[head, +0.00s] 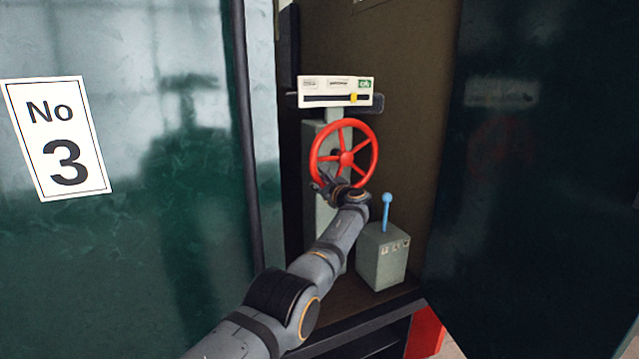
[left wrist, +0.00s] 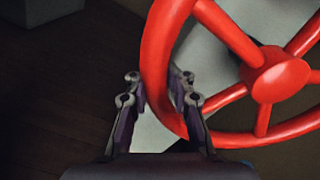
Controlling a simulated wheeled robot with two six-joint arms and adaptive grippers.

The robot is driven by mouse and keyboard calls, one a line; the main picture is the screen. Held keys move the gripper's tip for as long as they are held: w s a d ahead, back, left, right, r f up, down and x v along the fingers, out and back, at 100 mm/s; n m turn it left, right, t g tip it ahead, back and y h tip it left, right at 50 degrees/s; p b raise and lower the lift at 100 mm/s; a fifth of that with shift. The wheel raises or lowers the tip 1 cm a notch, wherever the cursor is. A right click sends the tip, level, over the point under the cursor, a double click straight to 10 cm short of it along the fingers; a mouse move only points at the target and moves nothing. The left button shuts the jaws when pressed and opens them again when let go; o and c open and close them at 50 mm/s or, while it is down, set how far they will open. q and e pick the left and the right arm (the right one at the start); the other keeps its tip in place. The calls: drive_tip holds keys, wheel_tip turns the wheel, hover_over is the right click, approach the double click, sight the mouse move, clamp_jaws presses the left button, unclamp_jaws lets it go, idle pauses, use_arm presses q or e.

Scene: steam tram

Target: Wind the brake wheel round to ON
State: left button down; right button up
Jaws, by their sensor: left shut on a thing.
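The red brake wheel (head: 345,155) stands upright on a grey-green pedestal (head: 322,210) in the middle of the head view. Above it a white indicator plate (head: 336,92) has a dark slot with a yellow pointer (head: 354,98) toward its right end, below a green label that seems to read "ON". My left gripper (head: 325,182) is at the wheel's lower left rim. In the left wrist view the wheel (left wrist: 277,75) fills the right side, and my left gripper (left wrist: 160,105) has a finger on each side of the rim, shut on it. My right gripper is not in view.
A grey box (head: 380,258) with a blue-handled lever (head: 387,212) stands right of the pedestal, close to my left forearm. A green panel with a "No 3" plate (head: 57,137) is at left; a dark panel (head: 530,190) is at right.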

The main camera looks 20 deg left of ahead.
use_arm(q)
drive_tip(key=c, duration=1.5)
unclamp_jaws()
drive_tip(key=shift+f, duration=0.3)
drive_tip(key=shift+c, duration=0.2)
drive_tip(key=o, duration=0.4)
drive_tip(key=shift+s+d+r, duration=0.1)
drive_tip(key=shift+s+r, duration=0.05)
drive_tip(key=shift+r, duration=0.15)
drive_tip(key=v, duration=1.2)
